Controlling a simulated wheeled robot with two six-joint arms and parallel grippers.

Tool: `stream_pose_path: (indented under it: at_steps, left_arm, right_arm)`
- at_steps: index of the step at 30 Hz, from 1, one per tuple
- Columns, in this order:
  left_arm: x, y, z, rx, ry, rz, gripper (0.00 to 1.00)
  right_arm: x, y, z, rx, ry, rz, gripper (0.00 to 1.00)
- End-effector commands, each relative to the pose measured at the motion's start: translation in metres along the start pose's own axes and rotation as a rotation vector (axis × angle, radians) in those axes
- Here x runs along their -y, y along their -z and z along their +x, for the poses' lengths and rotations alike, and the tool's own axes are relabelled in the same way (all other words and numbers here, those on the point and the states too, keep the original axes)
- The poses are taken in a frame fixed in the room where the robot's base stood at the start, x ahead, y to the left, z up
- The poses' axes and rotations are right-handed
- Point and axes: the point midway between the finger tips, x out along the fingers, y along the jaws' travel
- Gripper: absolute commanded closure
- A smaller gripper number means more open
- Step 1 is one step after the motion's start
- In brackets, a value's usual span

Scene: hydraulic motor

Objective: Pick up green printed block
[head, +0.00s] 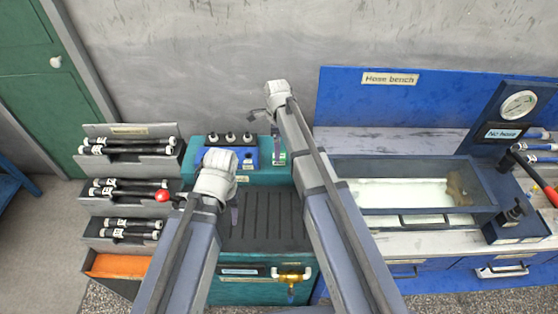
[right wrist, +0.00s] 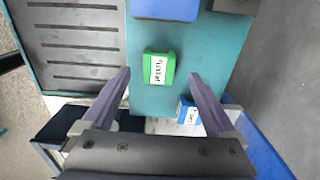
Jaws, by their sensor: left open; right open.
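The green printed block (right wrist: 160,68) has a white label with dark print. It rests on a teal bench top (right wrist: 190,55). In the head view the green block (head: 280,159) shows partly below my right gripper (head: 274,130). My right gripper (right wrist: 160,76) is open in its wrist view. The block lies between and slightly beyond its fingertips, with gaps on both sides, and nothing is held. My left gripper (head: 234,212) is over the dark grooved tray, largely hidden behind its own arm.
A blue block with a white label (right wrist: 188,112) lies near the right finger. A blue box (head: 227,157) and black knobs stand left of the green block. The grooved tray (head: 268,215) is in front. A hose rack (head: 130,190) is left; a glass-sided tank (head: 415,185) is right.

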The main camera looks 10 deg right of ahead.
Motion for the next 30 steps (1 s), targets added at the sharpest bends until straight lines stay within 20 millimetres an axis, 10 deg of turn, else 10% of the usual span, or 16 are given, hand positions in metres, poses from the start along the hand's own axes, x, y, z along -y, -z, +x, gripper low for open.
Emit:
stream_pose_path:
  at_steps: [25, 30]
  left_arm:
    - [-0.005, 0.003, 0.051, 0.0, 0.0, 0.0, 0.49]
    - [-0.005, 0.003, 0.051, 0.0, 0.0, 0.0, 0.49]
  right_arm:
    - [-0.002, 0.006, 0.051, 0.0, 0.0, -0.001, 0.07]
    - [-0.002, 0.006, 0.051, 0.0, 0.0, -0.001, 0.27]
